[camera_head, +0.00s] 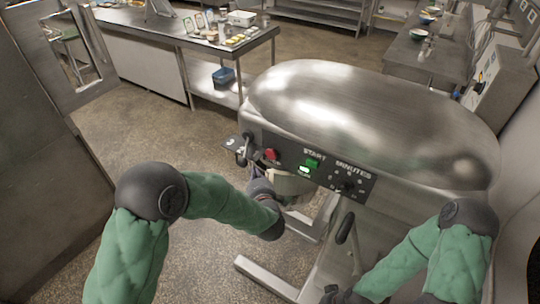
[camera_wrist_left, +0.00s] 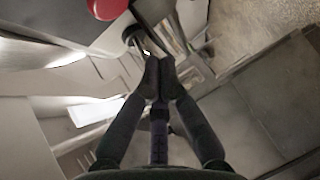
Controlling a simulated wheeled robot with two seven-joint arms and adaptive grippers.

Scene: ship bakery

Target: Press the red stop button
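The red stop button (camera_head: 271,154) sits on the dark control panel (camera_head: 290,161) at the front of the steel mixer, left of the green start button (camera_head: 312,163). It shows large at the top edge of the left wrist view (camera_wrist_left: 107,8), partly cut off. My left gripper (camera_head: 256,176) is just below and left of the button in the head view, apart from it as far as I can see. In the left wrist view its fingertips (camera_wrist_left: 159,72) are together with nothing between them. My right gripper (camera_head: 340,296) is at the bottom edge, mostly cut off.
The mixer's rounded steel head (camera_head: 370,115) fills the middle right. A dark lever handle (camera_head: 346,228) hangs below the panel. A steel table (camera_head: 170,35) with small items stands behind left, another counter (camera_head: 420,55) behind right. The floor left of the mixer is clear.

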